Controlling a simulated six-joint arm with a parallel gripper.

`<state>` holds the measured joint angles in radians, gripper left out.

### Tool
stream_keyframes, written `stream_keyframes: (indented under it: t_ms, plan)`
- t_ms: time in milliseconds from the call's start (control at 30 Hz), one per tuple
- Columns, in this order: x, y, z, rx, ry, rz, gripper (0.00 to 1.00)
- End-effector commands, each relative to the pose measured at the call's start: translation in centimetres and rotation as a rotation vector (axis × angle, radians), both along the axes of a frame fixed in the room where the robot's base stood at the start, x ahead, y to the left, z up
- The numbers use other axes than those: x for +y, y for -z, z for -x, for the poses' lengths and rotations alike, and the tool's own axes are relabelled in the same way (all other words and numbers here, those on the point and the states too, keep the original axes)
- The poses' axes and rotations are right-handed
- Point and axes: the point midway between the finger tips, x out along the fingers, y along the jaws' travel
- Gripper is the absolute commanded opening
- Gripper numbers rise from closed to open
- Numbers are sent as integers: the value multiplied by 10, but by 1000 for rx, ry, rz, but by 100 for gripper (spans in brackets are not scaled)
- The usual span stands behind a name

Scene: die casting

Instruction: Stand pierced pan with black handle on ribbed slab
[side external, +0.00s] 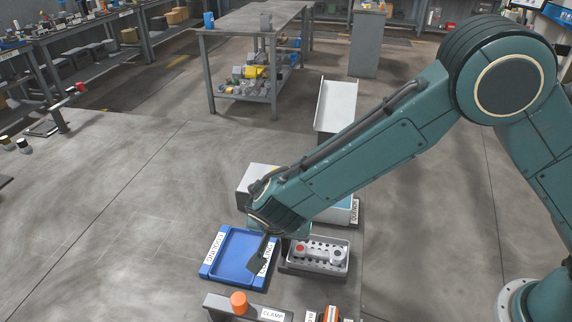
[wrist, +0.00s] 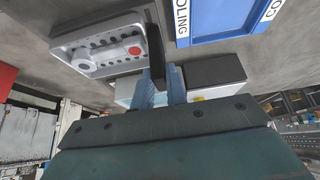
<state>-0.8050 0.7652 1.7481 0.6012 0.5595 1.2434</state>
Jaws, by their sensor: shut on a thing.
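The pierced pan (side external: 288,266) is a grey tray with rows of holes, just right of the blue tray in the side view. It also shows at the upper left of the wrist view (wrist: 62,45). A light grey part with a red round spot (side external: 318,253) lies in it. The black handle (wrist: 155,48) rises at the pan's side, and my gripper (wrist: 161,82) is shut on it. The pan looks level; whether its underside touches anything is hidden. A blue tray labelled COOLING (side external: 240,255) lies alongside; I cannot make out ribs, so I cannot confirm it as the slab.
A pale QUENCH tank (side external: 342,212) stands behind the pan, partly covered by my arm. A grey CLAMP block (side external: 220,304) with an orange knob (side external: 238,302) stands in front. A white chute (side external: 336,105) is farther back. The surface left of the blue tray is clear.

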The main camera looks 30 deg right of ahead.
Motion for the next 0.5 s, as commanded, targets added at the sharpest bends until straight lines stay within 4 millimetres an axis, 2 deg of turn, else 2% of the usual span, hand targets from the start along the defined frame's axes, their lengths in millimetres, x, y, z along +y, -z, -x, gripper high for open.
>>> stream_keyframes:
  t_ms: [33, 67, 167, 500]
  plan:
    - [0, 1, 0, -1, 0, 1, 0]
    - [0, 1, 0, 0, 0, 0, 18]
    - [0, 1, 0, 0, 0, 0, 36]
    - [0, 0, 0, 0, 0, 0, 36]
